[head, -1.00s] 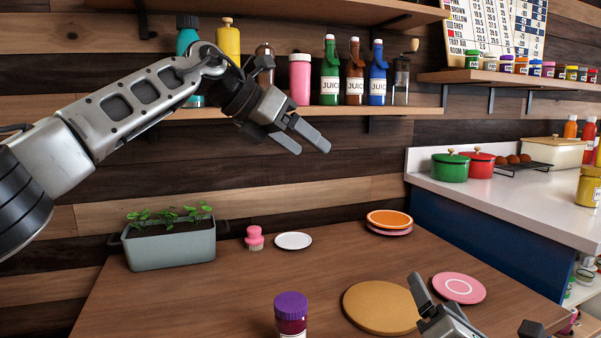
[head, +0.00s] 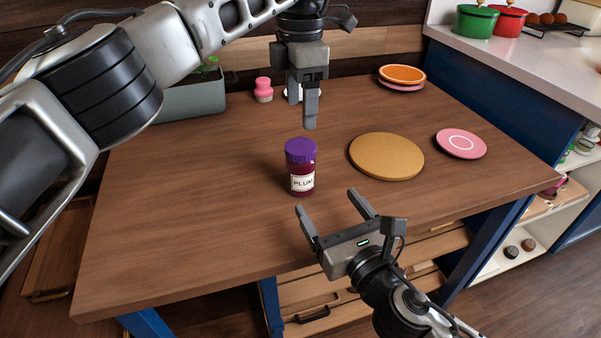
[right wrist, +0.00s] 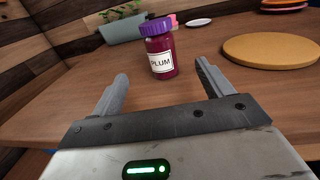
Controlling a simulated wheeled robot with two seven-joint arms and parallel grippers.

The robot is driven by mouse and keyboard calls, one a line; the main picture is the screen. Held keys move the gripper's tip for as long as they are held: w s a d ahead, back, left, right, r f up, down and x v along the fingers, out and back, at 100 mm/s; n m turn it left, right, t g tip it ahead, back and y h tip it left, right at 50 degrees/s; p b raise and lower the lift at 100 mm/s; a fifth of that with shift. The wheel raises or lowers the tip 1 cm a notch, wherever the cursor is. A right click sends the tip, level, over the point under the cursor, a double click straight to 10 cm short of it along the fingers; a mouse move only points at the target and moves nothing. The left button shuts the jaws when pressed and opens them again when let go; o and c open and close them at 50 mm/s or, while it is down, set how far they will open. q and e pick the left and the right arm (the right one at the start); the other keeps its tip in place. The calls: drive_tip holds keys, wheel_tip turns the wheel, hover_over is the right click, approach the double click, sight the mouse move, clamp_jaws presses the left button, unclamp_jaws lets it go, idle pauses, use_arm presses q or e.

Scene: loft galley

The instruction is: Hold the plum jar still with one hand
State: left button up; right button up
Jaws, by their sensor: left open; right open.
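The plum jar (head: 302,168) stands upright on the wooden table, with a purple lid and a white label reading PLUM. It also shows in the right wrist view (right wrist: 160,50), beyond and between the fingers. My left gripper (head: 305,108) points down above and behind the jar, apart from it; its fingers overlap in this view. My right gripper (head: 335,213) is open and empty in front of the jar, its fingers pointing toward it without touching. It also shows in the right wrist view (right wrist: 160,82).
A round tan board (head: 386,157) lies right of the jar, with a pink plate (head: 461,143) beyond it. The table's left part is clear.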

sight(298, 161)
drive_tip(key=x, duration=1.4)
drive_tip(key=shift+w+a, duration=0.15)
drive_tip(key=shift+w, duration=0.05)
clamp_jaws()
use_arm(q)
drive_tip(key=n, duration=0.9)
